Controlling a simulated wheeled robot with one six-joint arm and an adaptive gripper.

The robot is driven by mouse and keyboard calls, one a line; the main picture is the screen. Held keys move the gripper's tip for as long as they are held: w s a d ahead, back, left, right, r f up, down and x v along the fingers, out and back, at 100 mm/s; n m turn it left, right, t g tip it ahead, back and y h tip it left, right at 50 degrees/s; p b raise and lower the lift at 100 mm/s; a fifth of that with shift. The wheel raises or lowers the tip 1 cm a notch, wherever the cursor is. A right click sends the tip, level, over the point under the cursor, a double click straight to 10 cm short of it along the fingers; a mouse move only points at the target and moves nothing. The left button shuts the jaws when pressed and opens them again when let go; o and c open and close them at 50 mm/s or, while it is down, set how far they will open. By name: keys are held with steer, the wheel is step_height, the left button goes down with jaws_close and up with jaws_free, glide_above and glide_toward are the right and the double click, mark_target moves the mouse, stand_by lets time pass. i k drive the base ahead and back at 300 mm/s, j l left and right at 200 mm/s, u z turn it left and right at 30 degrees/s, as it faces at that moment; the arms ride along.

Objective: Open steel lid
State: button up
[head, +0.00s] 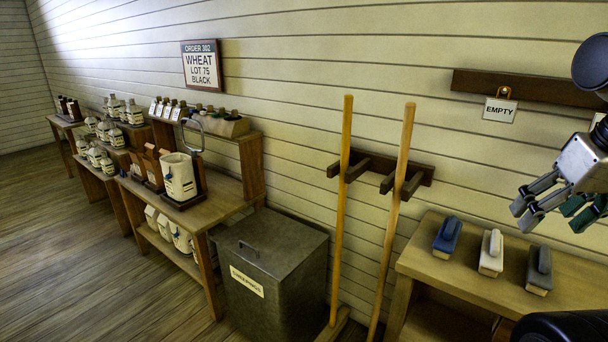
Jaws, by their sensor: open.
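A dark grey steel bin (270,299) stands on the floor between the workbench and the wooden poles. A pale label with print too small to read is on the bin's front. My gripper (548,215) is at the right edge, above the right-hand bench, well to the right of the lid and apart from it. It is open, and I see nothing between its fingers.
Two upright wooden poles (341,210) lean on a wall rack just right of the bin. A bench (425,267) with several brushes stands further right. A workbench (208,213) with sacks stands left of the bin. Wooden floor (60,260) is clear at front left.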

mark_target(276, 244)
steer(key=i+j+u, duration=0.65)
steer(key=k+j, duration=0.1)
steer(key=j, duration=0.05)
